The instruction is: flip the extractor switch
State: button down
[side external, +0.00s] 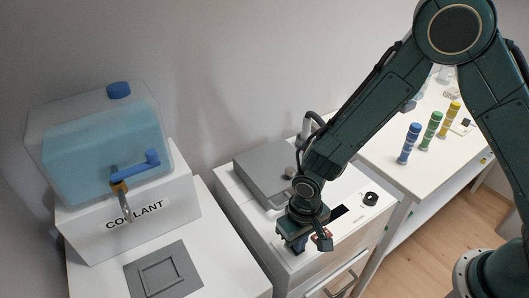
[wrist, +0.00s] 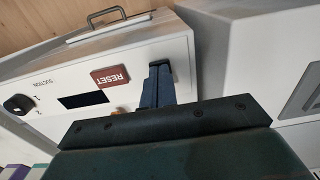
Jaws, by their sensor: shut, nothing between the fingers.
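My gripper (wrist: 160,68) is shut and empty, its dark blue fingers over the white control panel (wrist: 135,60) beside the red RESET button (wrist: 110,76). In the side external view my gripper (side external: 297,246) points down at the near left end of the panel top. No part marked as an extractor switch is readable; one could be hidden behind the fingers. A black knob (wrist: 18,104), labelled SUCTION with marks 1 and 2, is at the panel's far end; it also shows in the side external view (side external: 370,198). I cannot tell whether the fingertips touch the panel.
A dark display (wrist: 83,99) lies between knob and button. A small orange part (wrist: 118,111) shows partly above my gripper body. A grey lid (side external: 266,168) lies behind the panel. A coolant tank (side external: 100,135) stands left. Blue, green and yellow stacks (side external: 409,144) stand on the right table.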

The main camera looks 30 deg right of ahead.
jog(key=shift+w, duration=0.1)
jog(key=shift+w+r, duration=0.2)
jog(key=shift+w, duration=0.5)
jog(key=shift+r, duration=0.15)
notch_tip(320, 180, up, 14)
dwell(1.0)
jog(key=shift+w, duration=0.1)
jog(key=shift+w+f, duration=0.2)
jog(key=shift+w, duration=0.25)
jog(key=shift+f, duration=0.1)
